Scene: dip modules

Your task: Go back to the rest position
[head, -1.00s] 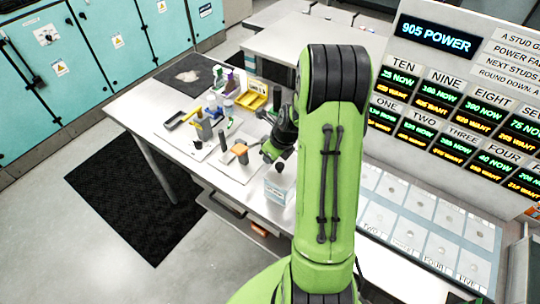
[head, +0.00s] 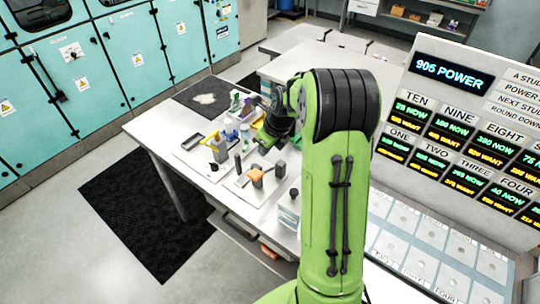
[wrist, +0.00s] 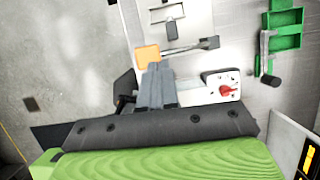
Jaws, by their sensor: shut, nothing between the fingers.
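My gripper (head: 262,149) is over the back part of the white worktable (head: 158,122). It is beyond the orange-topped piece (head: 256,174) in the head view and looks empty. In the wrist view, its grey fingers (wrist: 155,68) lie side by side, shut. An orange block (wrist: 147,55) shows just past their tips there; I cannot tell how far below it is. My green arm covers the table's right part in the head view.
Small bottles and yellow parts (head: 218,150) stand close by the gripper. A white box (head: 288,212) with a dark knob is near the table's front edge. Open floor with a black mat (head: 150,215) lies at left.

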